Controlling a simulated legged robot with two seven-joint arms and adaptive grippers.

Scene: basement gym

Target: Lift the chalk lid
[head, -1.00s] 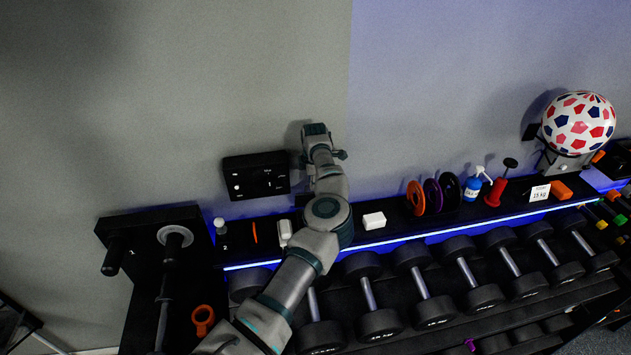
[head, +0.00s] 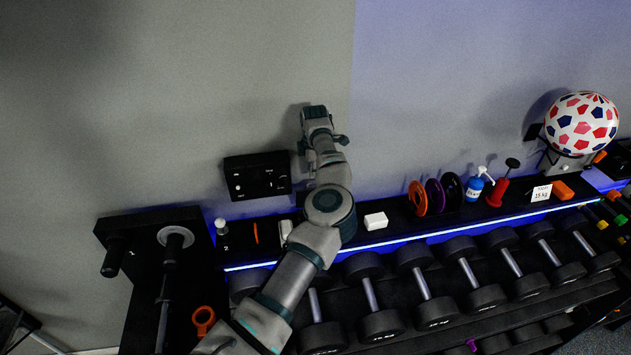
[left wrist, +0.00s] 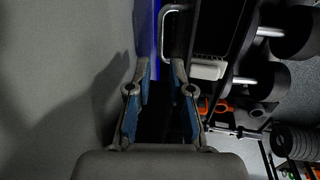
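I cannot clearly make out a chalk lid. A thin metal handle (left wrist: 170,30) on a dark surface shows ahead of the fingers in the left wrist view, and it may belong to the lid. My arm hides this part of the shelf in the head view. My left gripper (head: 322,140) is near the wall above the back of the shelf. In the left wrist view its two fingers (left wrist: 161,72) are apart with nothing between them. A white block (head: 375,221) lies on the shelf right of my arm. My right gripper is not in view.
A black box (head: 257,175) on the wall is close left of my gripper. Dumbbells (head: 421,285) line the rack in front. The wall above is clear.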

